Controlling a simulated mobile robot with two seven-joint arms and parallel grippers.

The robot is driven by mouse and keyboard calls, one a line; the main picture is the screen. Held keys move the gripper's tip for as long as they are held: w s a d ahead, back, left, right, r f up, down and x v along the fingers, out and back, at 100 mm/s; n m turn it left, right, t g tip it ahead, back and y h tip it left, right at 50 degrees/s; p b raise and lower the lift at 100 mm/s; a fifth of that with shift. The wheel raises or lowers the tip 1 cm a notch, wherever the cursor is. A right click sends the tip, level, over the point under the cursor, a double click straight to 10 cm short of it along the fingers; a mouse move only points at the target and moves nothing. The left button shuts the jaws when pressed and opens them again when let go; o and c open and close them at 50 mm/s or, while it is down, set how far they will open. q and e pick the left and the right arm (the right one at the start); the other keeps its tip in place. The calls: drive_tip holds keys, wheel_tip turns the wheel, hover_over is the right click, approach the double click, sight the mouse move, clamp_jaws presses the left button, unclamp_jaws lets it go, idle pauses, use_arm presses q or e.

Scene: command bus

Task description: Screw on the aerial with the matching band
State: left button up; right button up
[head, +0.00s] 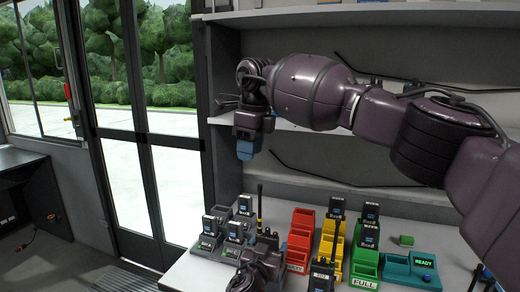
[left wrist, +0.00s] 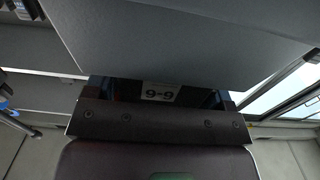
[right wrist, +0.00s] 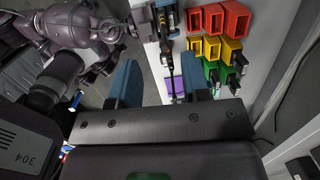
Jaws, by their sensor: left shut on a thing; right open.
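My left gripper (head: 262,254) is low at the front of the counter, shut on a dark handheld radio (head: 267,238). In the left wrist view a dark body with a white label (left wrist: 160,92) sits between its jaws. A thin black aerial (head: 260,203) with a yellow band stands upright just above that radio; I cannot tell whether they are joined. My right gripper (head: 246,146) is open and empty, high above the counter by the shelf. Its blue fingers (right wrist: 160,80) are spread in the right wrist view, pointing down, with no object clearly between them.
Radios stand in grey chargers (head: 207,243) at left. Red (head: 298,251), yellow (head: 329,246) and green bins (head: 365,267) stand at centre, some holding radios. A teal unit (head: 397,269) reading READY and a small green block (head: 406,240) are at right. A shelf (head: 290,123) runs behind.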

drive_tip(key=n, duration=0.5)
drive_tip(key=d+n, duration=0.1)
drive_tip(key=n, duration=0.3)
drive_tip(key=d+n+h, duration=0.1)
drive_tip(key=n, duration=0.4)
drive_tip(key=shift+s+n+g, duration=0.15)
drive_tip(key=shift+n+g, duration=0.15)
drive_tip(key=n, duration=0.4)
drive_tip(key=shift+d, duration=0.1)
drive_tip(key=shift+f, duration=0.1)
wheel_tip(320, 180, down, 12)
